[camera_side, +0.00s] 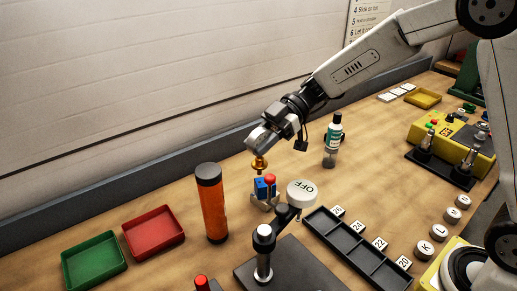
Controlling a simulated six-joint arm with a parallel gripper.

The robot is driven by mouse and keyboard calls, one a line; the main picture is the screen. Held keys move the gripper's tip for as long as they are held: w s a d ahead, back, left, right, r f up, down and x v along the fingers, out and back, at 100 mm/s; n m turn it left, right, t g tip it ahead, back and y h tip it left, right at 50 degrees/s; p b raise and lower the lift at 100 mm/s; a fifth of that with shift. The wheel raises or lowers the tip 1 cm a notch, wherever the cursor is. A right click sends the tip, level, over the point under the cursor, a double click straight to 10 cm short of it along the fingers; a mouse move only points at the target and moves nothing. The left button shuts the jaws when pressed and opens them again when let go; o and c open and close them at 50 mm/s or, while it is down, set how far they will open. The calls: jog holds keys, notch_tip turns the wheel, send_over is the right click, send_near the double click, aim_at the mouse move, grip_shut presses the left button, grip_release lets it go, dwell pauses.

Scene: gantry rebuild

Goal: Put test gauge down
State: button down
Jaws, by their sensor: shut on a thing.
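My gripper (259,148) is shut on a small brass-coloured piece, which I take to be the test gauge (259,164). The gauge has a wide round part and hangs under the fingertips. Right below it is a small grey stand (262,201) bearing a blue block (261,188) and a red-topped piece (270,179). I cannot tell whether the gauge's lower end touches the blue block or hangs just above it.
A tall orange cylinder (212,212) stands to the left. A post with a round OFF cap (301,192) is close in front. A white-and-green bottle (333,143) stands to the right. A black slotted tray (355,247), red tray (153,230) and green tray (93,262) lie around.

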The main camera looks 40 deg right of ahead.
notch_tip(320, 180, up, 8)
jog(key=shift+f, duration=0.15)
jog(key=w+d+m+t+h, duration=0.25)
jog(key=d+m+t, duration=0.3)
jog(key=d, duration=0.85)
jog(key=w+d+m+t+h, duration=0.1)
jog(key=d+m+t+h, duration=0.35)
jog(key=d, duration=0.95)
jog(key=s+d+m+t+h, duration=0.25)
jog(key=s+d+m, duration=0.2)
jog(key=d, duration=0.45)
jog(key=s+d+m+t+h, duration=0.2)
jog(key=s+d+m+h, duration=0.25)
jog(key=d, duration=0.45)
notch_tip(320, 180, down, 11)
jog(key=shift+s+d+f, duration=0.15)
jog(key=shift+s+d, duration=0.05)
jog(key=shift+s, duration=0.2)
